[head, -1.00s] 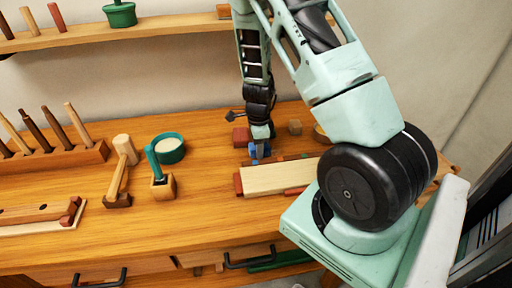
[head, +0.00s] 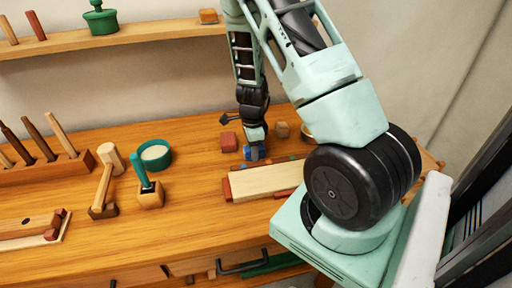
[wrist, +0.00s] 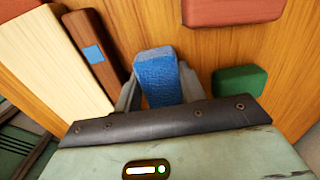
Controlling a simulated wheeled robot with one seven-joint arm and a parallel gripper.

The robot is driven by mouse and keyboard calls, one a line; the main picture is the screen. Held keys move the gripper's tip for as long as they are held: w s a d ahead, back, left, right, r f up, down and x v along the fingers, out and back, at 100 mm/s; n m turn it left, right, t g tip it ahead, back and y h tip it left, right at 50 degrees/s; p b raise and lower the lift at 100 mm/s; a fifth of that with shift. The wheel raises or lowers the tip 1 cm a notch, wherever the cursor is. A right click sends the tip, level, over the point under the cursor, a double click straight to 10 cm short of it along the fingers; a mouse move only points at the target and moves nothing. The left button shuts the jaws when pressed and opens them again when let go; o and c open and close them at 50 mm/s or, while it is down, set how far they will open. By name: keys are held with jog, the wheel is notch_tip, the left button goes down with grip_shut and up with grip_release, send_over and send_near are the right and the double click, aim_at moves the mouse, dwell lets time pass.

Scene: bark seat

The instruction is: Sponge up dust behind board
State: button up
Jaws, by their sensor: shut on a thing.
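My gripper (head: 256,145) points down at the workbench, just behind the pale wooden board (head: 266,180). It is shut on a blue sponge (wrist: 158,76), which sits between the fingers in the wrist view and also shows in the head view (head: 253,154). The sponge is at or just above the bench top; I cannot tell if it touches. The pale board shows at the left of the wrist view (wrist: 48,60), beside a dark brown strip (wrist: 92,55) with a blue square on it. I cannot make out any dust; the gripper hides part of the area.
A red block (head: 229,142) lies left of my gripper and a small wooden block (head: 282,130) behind it. A green block (wrist: 240,80) is close to the sponge. A teal bowl (head: 155,154), mallet (head: 105,185) and peg rack (head: 45,170) stand left.

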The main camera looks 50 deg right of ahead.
aim_at(243, 158)
jog(key=shift+w+a+f+p, duration=0.1)
jog(key=shift+w+a+p, duration=0.2)
jog(key=shift+w+a, duration=0.3)
jog(key=shift+w+a+f+p, duration=0.1)
jog(key=shift+w+a+p, duration=0.25)
jog(key=shift+a, duration=0.45)
jog(key=shift+w+r, duration=0.1)
jog(key=shift+r, duration=0.05)
notch_tip(243, 158, up, 6)
jog(key=p, duration=0.5)
jog(key=shift+p, duration=0.35)
jog(key=shift+f, duration=0.2)
jog(key=b, duration=0.1)
jog(key=f, duration=0.1)
jog(key=d+f+b, duration=0.1)
jog(key=shift+s+f+b, duration=0.15)
jog(key=shift+s+b, duration=0.2)
jog(key=shift+s+d+f+b, duration=0.2)
jog(key=shift+d+f+b, duration=0.05)
jog(key=shift+f+b, duration=0.35)
jog(key=shift+s+d+f+b, duration=0.2)
jog(key=shift+d+f+b, duration=0.05)
jog(key=shift+f+b, duration=0.3)
jog(key=shift+f+b, duration=0.5)
jog(key=shift+f, duration=0.1)
